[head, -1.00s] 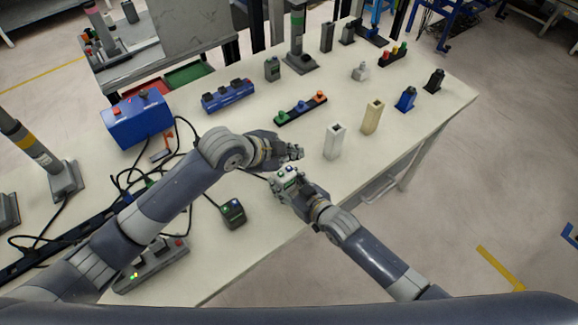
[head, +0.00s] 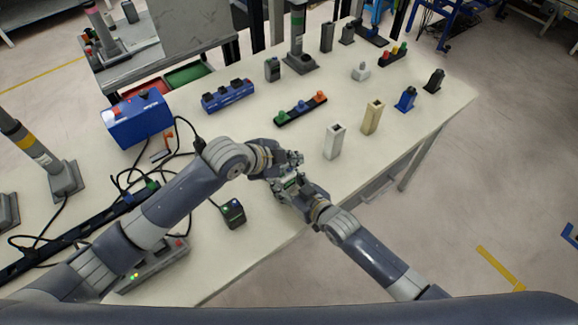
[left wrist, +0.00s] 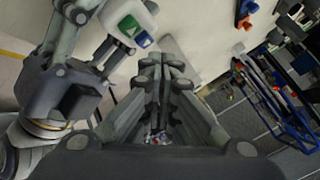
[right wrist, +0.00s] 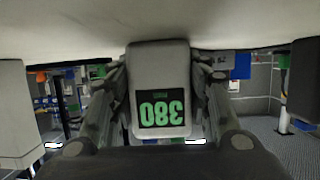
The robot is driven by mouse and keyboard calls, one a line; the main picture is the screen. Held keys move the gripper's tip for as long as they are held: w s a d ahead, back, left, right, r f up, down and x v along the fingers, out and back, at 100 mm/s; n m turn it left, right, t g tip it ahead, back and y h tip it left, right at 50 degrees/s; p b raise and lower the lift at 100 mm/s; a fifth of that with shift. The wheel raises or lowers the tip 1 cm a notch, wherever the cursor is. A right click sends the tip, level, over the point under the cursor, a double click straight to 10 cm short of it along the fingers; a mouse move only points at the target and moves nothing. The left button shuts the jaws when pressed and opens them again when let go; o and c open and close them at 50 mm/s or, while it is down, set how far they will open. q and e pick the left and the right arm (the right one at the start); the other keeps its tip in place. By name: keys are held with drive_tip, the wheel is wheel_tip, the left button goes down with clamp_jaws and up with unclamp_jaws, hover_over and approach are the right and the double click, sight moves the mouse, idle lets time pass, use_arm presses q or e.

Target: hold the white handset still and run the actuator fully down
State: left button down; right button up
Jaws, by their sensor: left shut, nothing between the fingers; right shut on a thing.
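The white handset (head: 291,183) is held by my right gripper (head: 284,188) near the table's front edge. In the right wrist view the fingers sit on both sides of the handset (right wrist: 160,60), whose screen reads 380 in green, upside down. In the left wrist view the handset (left wrist: 112,14) shows a green arrow button and a blue button. My left gripper (head: 295,160) is shut and empty, just behind the handset; its closed fingers (left wrist: 160,68) point beside the buttons. I cannot tell whether it touches the handset. Grey columns stand at left (head: 35,148) and back (head: 297,35); I cannot tell which is the actuator.
A blue control box (head: 138,120) and loose black cables lie at the left. A dark handset with a green button (head: 233,213) lies in front. A white block (head: 334,141) and a beige block (head: 371,118) stand to the right. The right front tabletop is mostly clear.

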use_arm(q)
drive_tip(key=shift+f, duration=0.15)
use_arm(e)
drive_tip(key=shift+f, duration=0.1)
idle(0.6)
use_arm(q)
drive_tip(key=shift+f, duration=0.25)
drive_tip(key=shift+f, duration=0.55)
idle(2.3)
drive_tip(key=shift+r, duration=0.1)
idle(1.4)
drive_tip(key=shift+r, duration=0.85)
wheel_tip(320, 180, up, 5)
idle(0.8)
